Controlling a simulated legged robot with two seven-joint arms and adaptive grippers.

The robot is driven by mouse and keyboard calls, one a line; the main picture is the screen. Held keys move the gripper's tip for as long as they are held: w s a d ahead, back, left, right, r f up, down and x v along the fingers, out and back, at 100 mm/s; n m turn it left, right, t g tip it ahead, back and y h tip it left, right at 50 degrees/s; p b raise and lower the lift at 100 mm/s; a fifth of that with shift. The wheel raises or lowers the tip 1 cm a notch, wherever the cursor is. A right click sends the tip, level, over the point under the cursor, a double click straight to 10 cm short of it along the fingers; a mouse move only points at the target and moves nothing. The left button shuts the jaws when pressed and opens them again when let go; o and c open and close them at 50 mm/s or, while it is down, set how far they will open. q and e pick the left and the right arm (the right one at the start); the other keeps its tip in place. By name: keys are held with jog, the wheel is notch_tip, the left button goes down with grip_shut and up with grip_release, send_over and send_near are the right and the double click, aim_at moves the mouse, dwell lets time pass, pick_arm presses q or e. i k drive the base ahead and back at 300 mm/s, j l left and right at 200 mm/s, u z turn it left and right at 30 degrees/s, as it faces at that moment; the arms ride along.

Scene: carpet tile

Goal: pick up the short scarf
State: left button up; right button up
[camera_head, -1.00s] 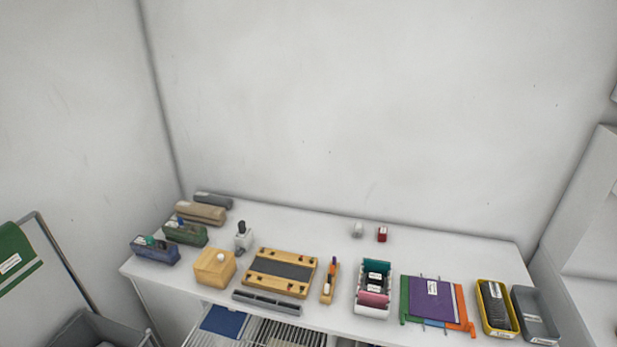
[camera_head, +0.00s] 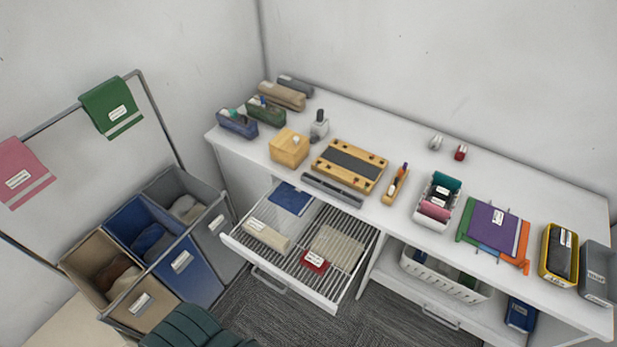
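Two labelled cloths with pale stripes near their lower ends hang over a grey metal rail at the left: a green cloth (camera_head: 109,107) and a pink cloth (camera_head: 22,172). They look like scarves, but the label text is too small to read, so I cannot tell which is the short scarf. The pink cloth is at the left picture edge. Neither of my grippers is in view.
Below the rail stand a tan bin (camera_head: 125,303), a blue bin (camera_head: 190,275) and a grey bin (camera_head: 219,226), holding cloth. A white desk (camera_head: 340,118) carries many small items. An open wire drawer (camera_head: 290,280) juts out. A dark green ribbed object (camera_head: 190,328) is at the bottom.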

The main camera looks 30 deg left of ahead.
aim_at(314, 264)
jog(key=k+j+u, duration=0.2)
jog(key=u, duration=0.25)
jog(key=k+j+u, duration=0.1)
jog(key=j+u, duration=0.15)
jog(key=u, duration=0.2)
